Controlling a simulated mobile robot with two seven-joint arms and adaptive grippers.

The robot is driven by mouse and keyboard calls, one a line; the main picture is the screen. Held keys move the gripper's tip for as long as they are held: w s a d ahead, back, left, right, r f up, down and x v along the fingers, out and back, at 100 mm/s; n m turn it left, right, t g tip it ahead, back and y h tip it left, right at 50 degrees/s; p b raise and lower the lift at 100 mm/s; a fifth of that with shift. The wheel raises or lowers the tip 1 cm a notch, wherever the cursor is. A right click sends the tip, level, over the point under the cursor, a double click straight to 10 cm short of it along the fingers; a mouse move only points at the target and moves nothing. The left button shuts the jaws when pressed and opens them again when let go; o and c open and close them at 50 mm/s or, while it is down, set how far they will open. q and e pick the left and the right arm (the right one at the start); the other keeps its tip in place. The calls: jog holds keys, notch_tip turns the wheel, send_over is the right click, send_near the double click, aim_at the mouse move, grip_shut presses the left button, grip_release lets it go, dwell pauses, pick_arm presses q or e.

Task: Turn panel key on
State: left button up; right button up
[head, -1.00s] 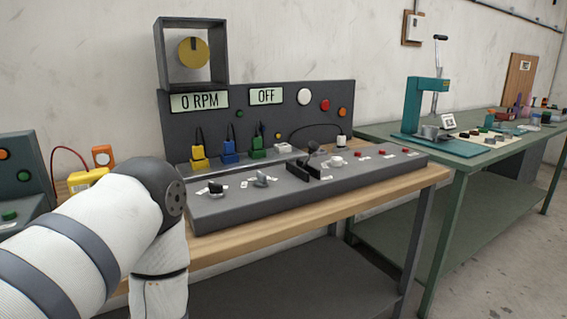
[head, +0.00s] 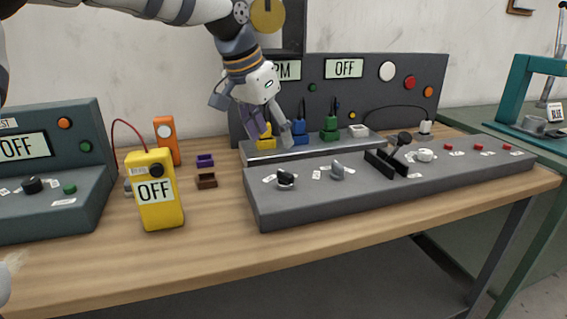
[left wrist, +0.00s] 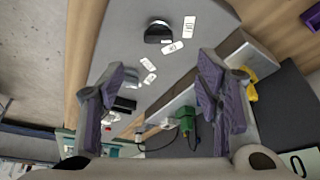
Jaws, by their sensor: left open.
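The grey sloped control panel (head: 400,186) stands on the wooden bench. On it, a small grey upright key-like switch (head: 337,171) stands between a black-and-silver knob (head: 285,180) and a black lever (head: 400,140). I cannot read its small labels. My left gripper (head: 268,128) hangs open and empty above the back left of the panel, pointing down, apart from the switch. In the left wrist view its purple-padded fingers (left wrist: 160,97) are spread wide, and the black knob (left wrist: 158,33) shows beyond them. The right gripper is not in view.
Yellow (head: 266,137), blue (head: 300,132) and green (head: 329,128) plugs stand on the rear ledge near my left gripper. The bench front (head: 215,250) is clear.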

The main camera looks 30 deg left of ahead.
aim_at(286, 172)
pick_arm(q)
jog(key=x, duration=1)
jog(key=shift+d+f, duration=0.15)
jog(key=shift+f, duration=0.2)
jog(key=c, duration=1.2)
